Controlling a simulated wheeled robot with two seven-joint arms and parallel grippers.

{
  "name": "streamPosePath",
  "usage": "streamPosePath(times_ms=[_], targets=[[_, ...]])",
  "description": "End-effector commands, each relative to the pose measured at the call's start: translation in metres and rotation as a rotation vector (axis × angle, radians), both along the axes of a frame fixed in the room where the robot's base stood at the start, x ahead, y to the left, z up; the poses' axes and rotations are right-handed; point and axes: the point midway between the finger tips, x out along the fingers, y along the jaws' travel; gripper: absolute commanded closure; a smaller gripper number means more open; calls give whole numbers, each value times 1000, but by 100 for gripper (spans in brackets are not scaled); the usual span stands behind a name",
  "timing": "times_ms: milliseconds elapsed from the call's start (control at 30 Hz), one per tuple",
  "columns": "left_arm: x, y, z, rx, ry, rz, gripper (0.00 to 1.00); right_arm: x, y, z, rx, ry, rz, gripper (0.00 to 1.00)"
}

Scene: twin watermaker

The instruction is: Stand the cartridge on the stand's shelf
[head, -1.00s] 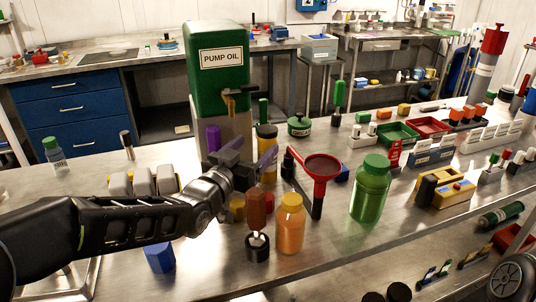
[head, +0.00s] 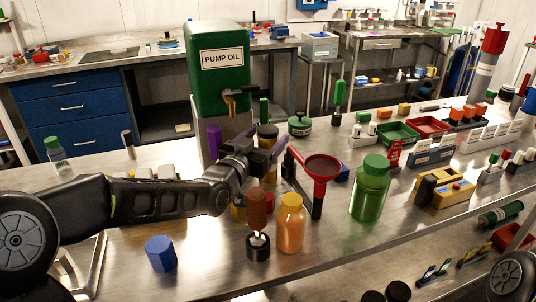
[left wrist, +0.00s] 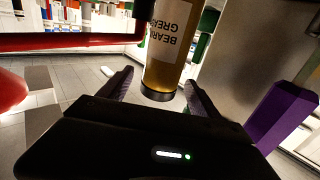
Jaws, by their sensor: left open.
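The cartridge (left wrist: 172,45) is amber with a dark end cap and a white label reading partly "GREASE". In the left wrist view it lies between the two spread fingers of my left gripper (left wrist: 158,88), with a gap visible at the right. My left gripper is open. A grey stand (head: 226,130) carries the green pump oil tank (head: 217,75); I cannot tell which surface is the shelf. My right gripper is out of view.
A red funnel (head: 321,166) stands just right of the gripper. A purple block (head: 214,142) is close at its left. An orange bottle (head: 291,225), a brown-handled tool (head: 257,207) and a green bottle (head: 370,190) stand in front. A blue prism (head: 160,253) is near the front edge.

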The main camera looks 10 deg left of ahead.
Motion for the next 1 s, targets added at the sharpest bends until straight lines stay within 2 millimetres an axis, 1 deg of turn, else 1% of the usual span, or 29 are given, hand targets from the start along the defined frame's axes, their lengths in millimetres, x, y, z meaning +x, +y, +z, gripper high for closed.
streamPosePath(times_ms=[400,467,1000], targets=[[0,0,0,0,0,0,27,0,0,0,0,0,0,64],[0,0,0,0,0,0,31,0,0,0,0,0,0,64],[0,0,0,0,0,0,75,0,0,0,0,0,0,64]])
